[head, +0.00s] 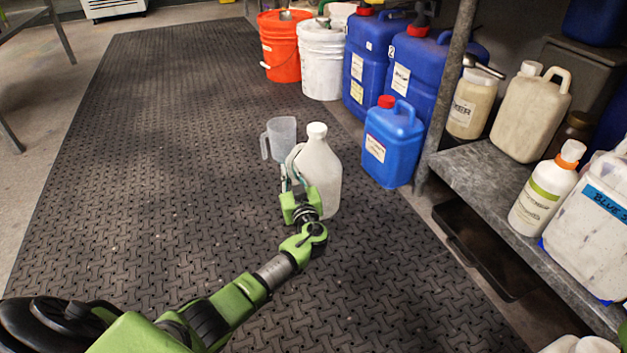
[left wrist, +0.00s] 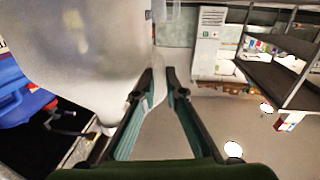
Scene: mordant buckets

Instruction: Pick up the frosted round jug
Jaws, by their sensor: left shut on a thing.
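The frosted round jug (head: 322,172), whitish with a white cap, is upright on or just above the dark mat (head: 190,130); its base is partly hidden by my arm. My left gripper (head: 294,180) is at the jug's left side, shut on its handle. In the left wrist view the jug's pale body (left wrist: 85,45) fills the upper left, and the thin handle passes between the two fingers of my gripper (left wrist: 159,76). My right gripper is not in view.
A clear measuring jug (head: 282,137) stands close behind. A small blue canister (head: 393,145) stands to the right. An orange bucket (head: 284,48) and a white bucket (head: 321,65) are farther back. A grey shelf (head: 500,195) with bottles runs along the right. The mat's left is clear.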

